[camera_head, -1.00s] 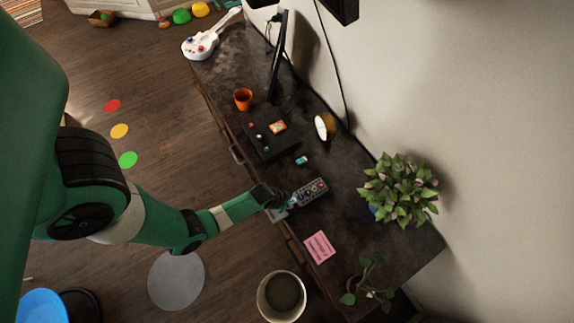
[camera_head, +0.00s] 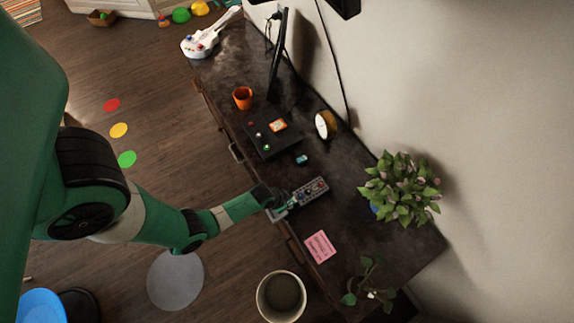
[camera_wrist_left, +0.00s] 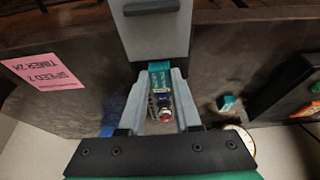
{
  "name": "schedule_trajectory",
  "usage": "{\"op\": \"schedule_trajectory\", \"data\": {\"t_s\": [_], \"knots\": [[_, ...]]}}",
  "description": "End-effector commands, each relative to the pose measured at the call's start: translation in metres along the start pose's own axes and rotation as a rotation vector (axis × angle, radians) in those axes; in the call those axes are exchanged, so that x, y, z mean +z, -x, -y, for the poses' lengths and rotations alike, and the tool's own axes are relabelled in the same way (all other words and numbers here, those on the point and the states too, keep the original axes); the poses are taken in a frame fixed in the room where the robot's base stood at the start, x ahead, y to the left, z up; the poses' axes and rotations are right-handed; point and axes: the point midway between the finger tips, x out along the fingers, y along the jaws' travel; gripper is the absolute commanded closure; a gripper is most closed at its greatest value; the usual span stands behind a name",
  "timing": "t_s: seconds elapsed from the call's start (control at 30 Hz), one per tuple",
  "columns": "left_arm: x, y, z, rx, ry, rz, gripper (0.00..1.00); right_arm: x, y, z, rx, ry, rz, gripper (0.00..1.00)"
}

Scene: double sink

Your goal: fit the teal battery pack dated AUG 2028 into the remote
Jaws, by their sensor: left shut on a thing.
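The grey remote (camera_head: 312,190) lies on the dark desk, with its buttons facing up. Its plain grey end (camera_wrist_left: 155,32) seems to show at the top of the left wrist view, beside a dark gap. My left gripper (camera_head: 286,206) is over the desk's front edge, at the near end of the remote. In the left wrist view its fingers (camera_wrist_left: 159,78) are shut on a teal battery pack (camera_wrist_left: 159,68) with unreadable print. I cannot tell whether the pack touches the remote. A second small teal piece (camera_head: 302,159) lies apart on the desk, its date unreadable. My right gripper is not seen.
A black box (camera_head: 270,132) and an orange cup (camera_head: 243,98) stand farther along the desk. A bin (camera_head: 281,297) stands below.

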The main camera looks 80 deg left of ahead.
Motion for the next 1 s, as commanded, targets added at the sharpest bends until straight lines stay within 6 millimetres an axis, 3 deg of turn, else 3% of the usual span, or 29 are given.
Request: {"op": "schedule_trajectory", "data": {"t_s": [0.53,0.57,0.73,1.0], "knots": [[0.005,-0.014,0.0,0.0,0.0,-0.001,1.0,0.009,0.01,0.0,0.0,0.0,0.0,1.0],[0.005,-0.013,0.0,0.0,0.0,-0.001,0.66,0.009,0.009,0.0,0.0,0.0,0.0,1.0],[0.005,-0.013,0.0,0.0,0.0,-0.001,0.36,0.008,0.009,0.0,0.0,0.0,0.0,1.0],[0.005,-0.012,0.0,0.0,0.0,0.0,0.33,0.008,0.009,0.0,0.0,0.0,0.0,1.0]]}}
